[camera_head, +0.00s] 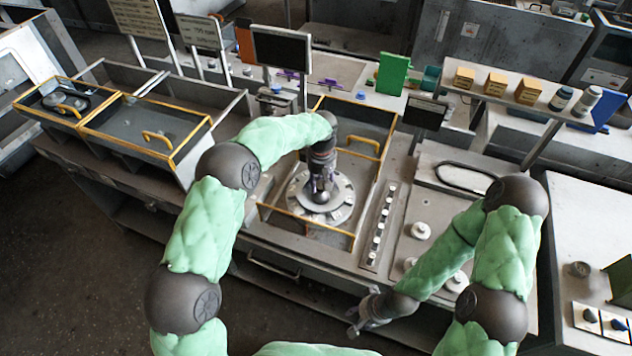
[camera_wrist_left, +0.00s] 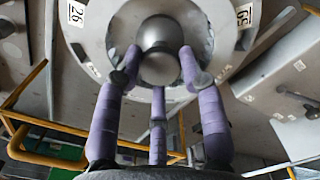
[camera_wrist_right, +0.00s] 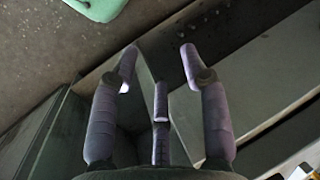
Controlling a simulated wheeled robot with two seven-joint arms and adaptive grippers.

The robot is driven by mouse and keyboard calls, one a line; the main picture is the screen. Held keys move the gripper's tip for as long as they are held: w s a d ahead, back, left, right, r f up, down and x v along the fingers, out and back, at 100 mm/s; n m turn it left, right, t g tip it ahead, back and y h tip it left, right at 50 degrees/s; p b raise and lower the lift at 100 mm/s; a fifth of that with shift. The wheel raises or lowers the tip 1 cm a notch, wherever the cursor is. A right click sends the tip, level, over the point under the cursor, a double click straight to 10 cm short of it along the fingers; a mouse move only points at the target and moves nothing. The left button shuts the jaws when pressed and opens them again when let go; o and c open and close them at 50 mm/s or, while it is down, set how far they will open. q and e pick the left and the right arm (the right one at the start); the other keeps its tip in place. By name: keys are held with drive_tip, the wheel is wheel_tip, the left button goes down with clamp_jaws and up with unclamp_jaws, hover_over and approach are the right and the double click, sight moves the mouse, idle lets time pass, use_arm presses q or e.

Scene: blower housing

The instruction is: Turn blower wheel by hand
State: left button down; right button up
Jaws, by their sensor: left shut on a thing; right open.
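The blower wheel (camera_head: 341,198) is a round grey disc with number labels around its rim, lying flat inside a yellow-framed housing. My left gripper (camera_head: 321,190) points down at its centre. In the left wrist view, the purple fingers (camera_wrist_left: 160,68) are shut around the rounded metal hub knob (camera_wrist_left: 162,36) in the middle of the wheel. Labels "26" and "59" show on the rim there. My right gripper (camera_head: 358,318) hangs low at the bench's front edge; in the right wrist view its fingers (camera_wrist_right: 158,62) are spread with nothing between them.
Yellow-edged trays (camera_head: 180,155) stand at left. Dark floor (camera_head: 70,270) is clear at front left.

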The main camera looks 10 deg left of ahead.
sight(321, 184)
use_arm(q)
drive_tip(key=c, duration=0.7)
unclamp_jaws()
drive_tip(key=shift+c, duration=0.2)
wheel_tip(321, 184, up, 12)
